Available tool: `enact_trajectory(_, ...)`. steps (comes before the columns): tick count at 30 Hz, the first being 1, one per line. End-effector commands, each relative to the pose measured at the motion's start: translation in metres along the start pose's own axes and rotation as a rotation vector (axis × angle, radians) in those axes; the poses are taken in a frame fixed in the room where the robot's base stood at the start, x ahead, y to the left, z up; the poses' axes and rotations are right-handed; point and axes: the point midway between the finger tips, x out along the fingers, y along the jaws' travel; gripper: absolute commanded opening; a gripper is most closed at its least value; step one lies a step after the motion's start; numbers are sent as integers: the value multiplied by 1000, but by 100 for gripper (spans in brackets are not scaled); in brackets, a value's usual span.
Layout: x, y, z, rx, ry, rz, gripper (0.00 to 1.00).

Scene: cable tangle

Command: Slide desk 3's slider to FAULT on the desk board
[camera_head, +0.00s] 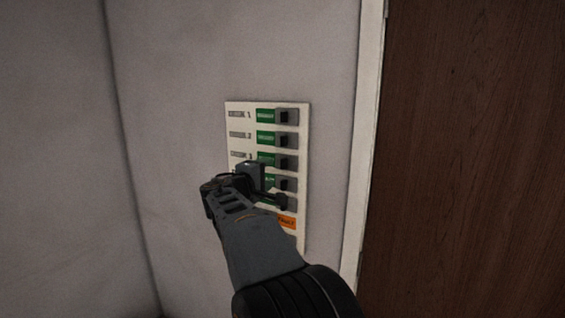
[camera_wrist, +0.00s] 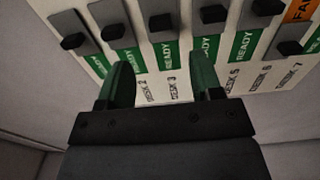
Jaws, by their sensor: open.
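The white desk board (camera_head: 304,130) hangs on the wall, with numbered rows and black slider knobs. Desk 3's slider (camera_head: 285,161) sits at the right end of its row, with a green READY label showing to its left. In the wrist view desk 3's knob (camera_wrist: 162,22) is above and between my fingers, not held. My gripper (camera_head: 264,186) is in front of the lower rows in the head view. In the wrist view my gripper (camera_wrist: 163,75) is open, its fingers apart on either side of the desk 3 row. Contact with the board cannot be told.
Neighbouring sliders for desk 2 (camera_wrist: 115,32) and desk 4 (camera_wrist: 213,14) are close by, both showing READY. Desk 6's row shows an orange FAULT label (camera_head: 287,222). A brown door (camera_head: 480,150) with a pale frame stands right of the board. The wall left is bare.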

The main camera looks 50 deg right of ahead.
Motion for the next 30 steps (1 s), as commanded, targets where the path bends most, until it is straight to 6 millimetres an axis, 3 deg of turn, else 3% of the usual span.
enact_trajectory(6,44,3,2,-3,-4,-2,60)
enact_trajectory(15,84,1,0,-1,-1,-2,60)
enact_trajectory(30,95,0,0,1,1,-2,60)
